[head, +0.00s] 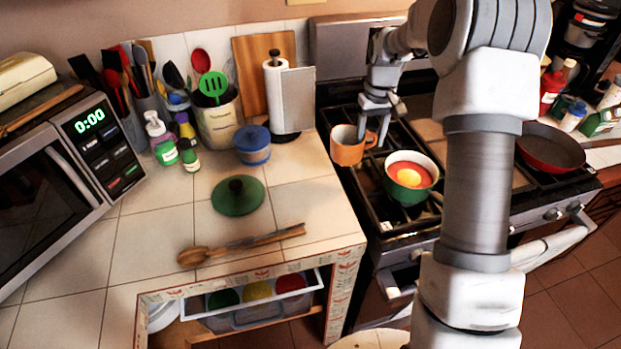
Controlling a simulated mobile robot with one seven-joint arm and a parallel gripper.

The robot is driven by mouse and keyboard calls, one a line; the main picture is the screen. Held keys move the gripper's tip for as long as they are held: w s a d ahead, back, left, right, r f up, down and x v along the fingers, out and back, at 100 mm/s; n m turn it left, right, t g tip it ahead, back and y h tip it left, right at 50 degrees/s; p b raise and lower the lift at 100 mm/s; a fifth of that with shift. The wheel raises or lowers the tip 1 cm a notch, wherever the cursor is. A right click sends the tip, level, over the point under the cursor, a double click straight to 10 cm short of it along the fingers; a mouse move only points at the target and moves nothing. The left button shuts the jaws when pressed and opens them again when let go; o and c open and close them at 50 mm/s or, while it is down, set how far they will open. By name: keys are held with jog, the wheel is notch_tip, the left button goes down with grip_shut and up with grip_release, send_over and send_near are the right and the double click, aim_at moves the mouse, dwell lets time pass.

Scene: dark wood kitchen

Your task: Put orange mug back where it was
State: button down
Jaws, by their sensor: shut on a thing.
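The orange mug (346,152) is upright at the left edge of the stove, beside the counter's right edge. My gripper (373,138) points down from above and is shut on the orange mug at its right side, around the handle. I cannot tell whether the mug's base touches the stove or hangs just above it. The mug's inside is mostly hidden from this angle.
A green pot (408,193) with orange contents stands on the stove (397,236) just right of the mug. A red pan (551,150) is farther right. The counter holds a paper towel roll (283,97), blue pot (252,146), green lid (237,207) and wooden spoon (240,246). A drawer (245,310) is open.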

jog(key=a+f, duration=0.2)
jog(key=a, duration=0.1)
jog(key=w+a+f, duration=0.1)
jog(key=a+f, duration=0.1)
jog(key=a, duration=0.1)
jog(key=w+a+f+p, duration=0.1)
jog(key=a+f, duration=0.1)
jog(key=a, duration=0.2)
jog(key=shift+a, duration=0.1)
jog(key=shift+a+f, duration=0.35)
jog(key=shift+f, duration=1.85)
jog(key=shift+f, duration=0.1)
jog(key=shift+f, duration=0.15)
jog(key=shift+c, duration=1.2)
grip_release()
